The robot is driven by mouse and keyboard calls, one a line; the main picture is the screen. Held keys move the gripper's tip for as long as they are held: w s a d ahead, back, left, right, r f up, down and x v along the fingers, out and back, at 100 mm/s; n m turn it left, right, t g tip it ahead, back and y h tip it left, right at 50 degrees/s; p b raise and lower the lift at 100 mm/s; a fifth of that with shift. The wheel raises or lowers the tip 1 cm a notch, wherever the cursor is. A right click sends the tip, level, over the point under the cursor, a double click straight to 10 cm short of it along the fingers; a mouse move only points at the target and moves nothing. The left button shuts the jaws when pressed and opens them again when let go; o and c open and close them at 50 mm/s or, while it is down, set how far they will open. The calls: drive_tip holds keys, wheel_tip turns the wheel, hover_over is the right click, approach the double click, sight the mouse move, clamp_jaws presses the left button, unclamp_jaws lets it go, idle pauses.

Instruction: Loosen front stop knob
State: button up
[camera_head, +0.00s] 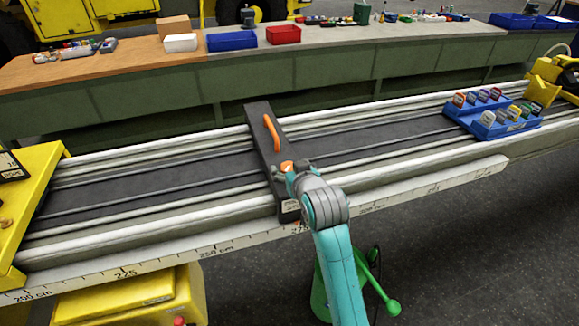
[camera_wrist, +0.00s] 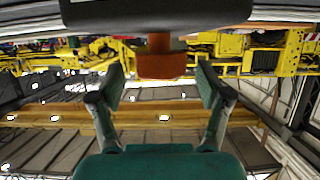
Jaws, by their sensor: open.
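The front stop is a dark bar (camera_head: 262,150) lying across the rails, with an orange handle (camera_head: 272,132) on top. An orange knob (camera_head: 287,166) shows on it at my gripper (camera_head: 291,172), partly hidden by the gripper. In the wrist view the orange knob (camera_wrist: 161,66) hangs on a short stem from the dark bar (camera_wrist: 155,12). My gripper (camera_wrist: 160,75) is open, one finger to each side of the knob, with a visible gap on both sides. Whether the fingertips reach fully around the knob's depth I cannot tell.
A measuring scale (camera_head: 180,260) runs along the near side of the rails. A blue holder (camera_head: 495,122) with several coloured tags sits on the rails at the right. A yellow machine part (camera_head: 40,185) stands at the left end. A long bench (camera_head: 320,70) is behind.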

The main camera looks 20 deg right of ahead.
drive_tip(key=shift+x, duration=0.75)
drive_tip(key=c, duration=1.2)
drive_tip(key=shift+o, duration=0.2)
drive_tip(key=shift+n+y, duration=0.3)
drive_tip(key=n+y, duration=0.3)
drive_tip(key=shift+d+g+y, duration=0.1)
drive_tip(key=shift+g+y, duration=0.3)
drive_tip(key=shift+n+g+y, duration=1.1)
drive_tip(key=shift+n+y, duration=0.9)
drive_tip(key=shift+n, duration=0.1)
